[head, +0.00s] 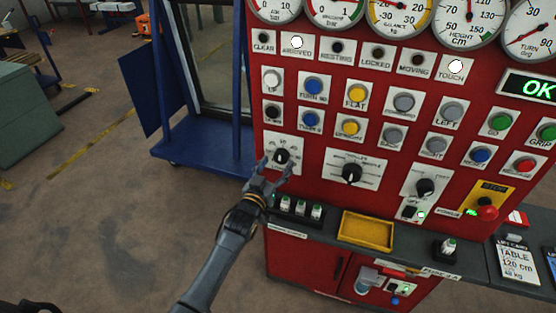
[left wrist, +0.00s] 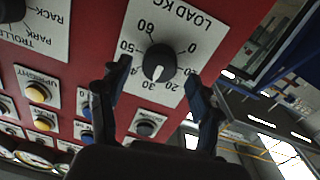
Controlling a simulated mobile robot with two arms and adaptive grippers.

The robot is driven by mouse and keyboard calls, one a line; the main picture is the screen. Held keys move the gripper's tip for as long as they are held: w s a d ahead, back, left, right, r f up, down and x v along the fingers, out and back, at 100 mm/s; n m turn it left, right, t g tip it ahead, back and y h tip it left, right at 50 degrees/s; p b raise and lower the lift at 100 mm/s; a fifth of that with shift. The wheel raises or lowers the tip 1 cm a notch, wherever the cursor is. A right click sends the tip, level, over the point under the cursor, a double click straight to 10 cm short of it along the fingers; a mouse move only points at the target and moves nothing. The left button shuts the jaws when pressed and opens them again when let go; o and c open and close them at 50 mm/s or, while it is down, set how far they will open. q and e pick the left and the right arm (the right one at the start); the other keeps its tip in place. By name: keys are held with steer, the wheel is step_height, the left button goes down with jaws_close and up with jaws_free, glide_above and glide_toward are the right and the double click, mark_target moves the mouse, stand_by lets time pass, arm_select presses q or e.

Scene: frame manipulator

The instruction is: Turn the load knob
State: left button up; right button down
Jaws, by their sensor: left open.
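The load knob (head: 282,156) is a round black knob on a white plate at the lower left of the red panel. In the left wrist view the load knob (left wrist: 160,62) shows close up, on a dial marked LOAD KG. My left gripper (head: 276,168) is in front of this knob in the head view. In the left wrist view my left gripper (left wrist: 152,84) is open, with one finger on each side of the knob; I cannot tell if either touches it. My right gripper is not in view.
A trolley knob (head: 351,172) is right of the load knob. Several push buttons, such as a blue one (head: 310,119), sit above. A blue frame (head: 205,143) stands left of the panel.

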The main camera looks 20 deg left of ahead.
arm_select(q)
steer(key=shift+w+d, duration=0.1)
steer(key=shift+w, duration=0.8)
steer(key=c, duration=1.1)
steer(key=shift+c, duration=0.2)
